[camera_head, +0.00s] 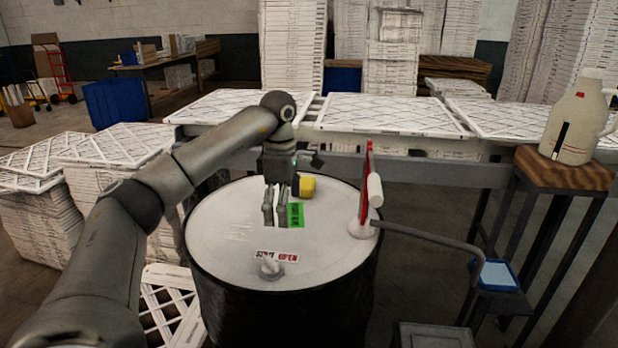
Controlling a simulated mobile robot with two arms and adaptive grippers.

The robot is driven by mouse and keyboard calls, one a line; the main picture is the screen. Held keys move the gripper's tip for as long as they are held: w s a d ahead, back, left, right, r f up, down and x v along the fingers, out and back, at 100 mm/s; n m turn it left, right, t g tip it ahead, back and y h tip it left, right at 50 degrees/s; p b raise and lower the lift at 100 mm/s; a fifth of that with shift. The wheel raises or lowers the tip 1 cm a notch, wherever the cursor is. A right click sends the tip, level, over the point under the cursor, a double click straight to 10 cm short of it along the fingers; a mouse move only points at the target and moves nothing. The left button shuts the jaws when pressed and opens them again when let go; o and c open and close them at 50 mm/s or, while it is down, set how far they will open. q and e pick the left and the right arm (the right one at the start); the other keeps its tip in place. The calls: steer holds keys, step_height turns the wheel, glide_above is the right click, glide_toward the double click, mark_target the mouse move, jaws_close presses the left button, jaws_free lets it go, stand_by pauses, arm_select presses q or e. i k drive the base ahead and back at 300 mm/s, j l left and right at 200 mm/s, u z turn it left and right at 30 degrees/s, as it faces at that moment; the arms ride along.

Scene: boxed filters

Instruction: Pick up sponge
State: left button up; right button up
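A small yellow block (307,187), which looks like the sponge, is on the far part of the white lid (225,235) of a black drum. My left arm comes in from the left and reaches over the lid. My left gripper (275,208) points down, its two fingers apart with a narrow gap and nothing seen between them. It is in front of and left of the yellow block, whose left side is partly hidden by the gripper's body. I cannot tell whether the fingertips touch the lid. My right gripper is out of view.
The lid also bears a green label (296,214), a knob (269,268) and an upright red plate (368,185) with a white cylinder at the right edge. Boxed filters (385,115) cover the conveyor behind. A white jug (577,120) stands on a wooden stool at right.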

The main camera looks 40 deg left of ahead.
mark_target(307, 183)
steer(key=i+j, duration=0.7)
steer(key=i, duration=0.15)
